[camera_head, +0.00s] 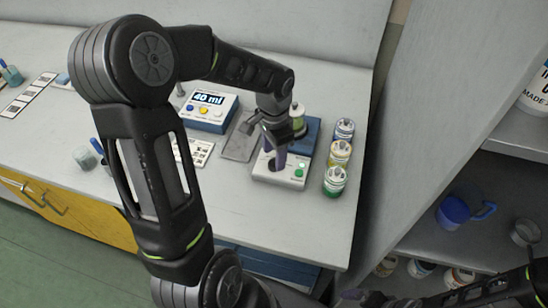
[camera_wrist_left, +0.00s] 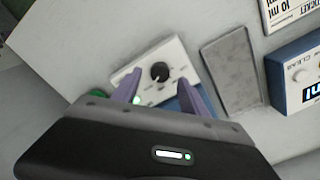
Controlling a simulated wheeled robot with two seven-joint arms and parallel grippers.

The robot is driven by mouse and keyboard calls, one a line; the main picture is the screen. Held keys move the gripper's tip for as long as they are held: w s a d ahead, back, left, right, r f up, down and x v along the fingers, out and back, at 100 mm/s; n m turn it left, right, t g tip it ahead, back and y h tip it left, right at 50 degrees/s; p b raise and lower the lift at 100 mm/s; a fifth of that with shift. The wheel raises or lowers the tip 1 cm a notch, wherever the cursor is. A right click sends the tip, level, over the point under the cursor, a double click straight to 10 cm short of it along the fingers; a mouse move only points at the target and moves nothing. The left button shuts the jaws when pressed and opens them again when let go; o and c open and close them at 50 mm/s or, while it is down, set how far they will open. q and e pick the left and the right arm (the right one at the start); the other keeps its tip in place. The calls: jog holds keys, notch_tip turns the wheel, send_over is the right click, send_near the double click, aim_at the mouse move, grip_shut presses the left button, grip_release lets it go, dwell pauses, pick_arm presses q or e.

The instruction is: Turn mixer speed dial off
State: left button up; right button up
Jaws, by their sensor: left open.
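The mixer (camera_head: 278,183) is a white-fronted box with a blue rear part on the bench, with green spots on its front. In the left wrist view the mixer's pale panel (camera_wrist_left: 178,55) carries a black round speed dial (camera_wrist_left: 160,72) with a light pointer mark and printed markings around it. My left gripper (camera_head: 272,165) is over the mixer and hides the dial in the head view. In the left wrist view its two purple fingers (camera_wrist_left: 160,90) are apart, with the dial beyond and between their tips. Nothing is held. My right gripper is not clearly seen.
Several lidded jars (camera_head: 339,155) stand close to the right of the mixer. A blue and white device reading 40 ml (camera_head: 208,107) and a grey plate (camera_head: 238,148) are to its left. The bench front (camera_head: 300,225) is bare.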

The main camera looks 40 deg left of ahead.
aim_at(274, 165)
pick_arm(q)
jog(key=shift+f, duration=1.4)
jog(key=shift+c, duration=0.5)
grip_shut()
